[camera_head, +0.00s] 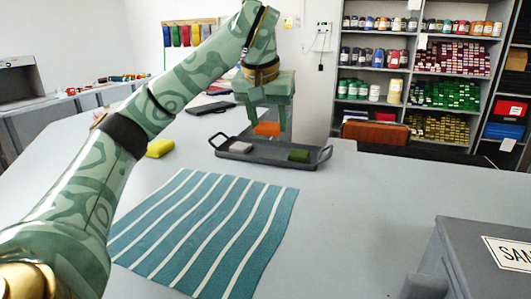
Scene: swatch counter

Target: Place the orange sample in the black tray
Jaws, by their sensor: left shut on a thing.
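The orange sample (267,129) is held between the fingers of my left gripper (267,127). It is above the black tray (268,157), near the tray's far edge in the picture. The black tray has a handle at each end. A white sample (240,147) sits toward its left end and a green sample (299,155) toward its right end. The tray's middle looks bare. My right gripper is not in view.
A yellow block (160,148) lies on the table left of the tray. A striped teal and white cloth (205,230) lies in front of the tray. A grey box (470,262) stands at the right front. The table between cloth and box is clear.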

